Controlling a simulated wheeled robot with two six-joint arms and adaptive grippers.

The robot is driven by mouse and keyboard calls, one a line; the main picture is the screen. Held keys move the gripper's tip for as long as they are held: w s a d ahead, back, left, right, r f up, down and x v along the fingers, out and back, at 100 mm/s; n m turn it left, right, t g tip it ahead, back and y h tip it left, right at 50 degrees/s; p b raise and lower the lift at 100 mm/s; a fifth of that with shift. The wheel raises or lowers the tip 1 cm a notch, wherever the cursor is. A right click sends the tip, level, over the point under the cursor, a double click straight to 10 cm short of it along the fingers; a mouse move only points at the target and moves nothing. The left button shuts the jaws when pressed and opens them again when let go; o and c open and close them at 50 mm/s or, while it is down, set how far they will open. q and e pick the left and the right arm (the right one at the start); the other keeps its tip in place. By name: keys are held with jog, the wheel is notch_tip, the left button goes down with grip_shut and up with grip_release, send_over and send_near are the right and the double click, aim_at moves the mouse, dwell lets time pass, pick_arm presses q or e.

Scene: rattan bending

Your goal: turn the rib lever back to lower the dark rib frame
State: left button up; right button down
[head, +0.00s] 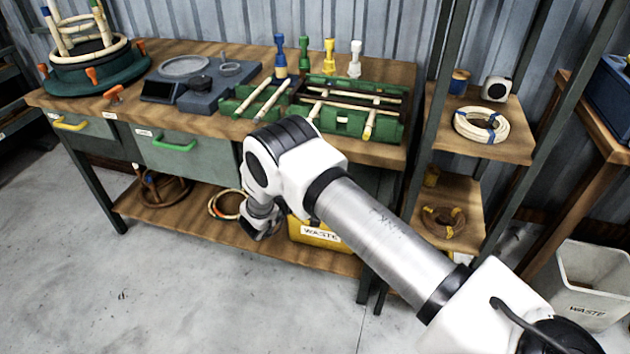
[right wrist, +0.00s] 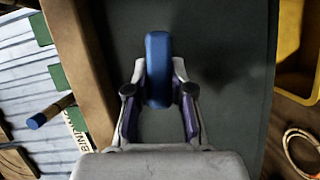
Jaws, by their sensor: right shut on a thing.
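My right gripper (right wrist: 159,85) is shut on a blue handle (right wrist: 158,58), which stands out from a dark grey front panel (right wrist: 225,60) under the bench edge. In the head view my right arm crosses the bench front and hides this handle and the fingertips. Dark bars, which may be the dark rib frame (head: 365,97), lie over the green fixture (head: 392,130) on the bench top with pale rattan sticks. I cannot make out which part is the rib lever. My left gripper is not in view.
Two grey drawers carry a yellow handle (head: 70,124) and a green handle (head: 173,142). Several coloured upright tools stand at the bench back. A shelf rack (head: 500,140) stands right of the bench.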

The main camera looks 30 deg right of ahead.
jog(key=shift+f+n+h+b, duration=0.1)
jog(key=shift+n+h+b, duration=0.25)
jog(key=shift+n, duration=0.45)
jog(key=c, duration=1)
grip_release()
jog(key=shift+a, duration=0.15)
jog(key=v, duration=1.1)
jog(key=shift+s+a, duration=0.15)
jog(key=shift+a, duration=0.2)
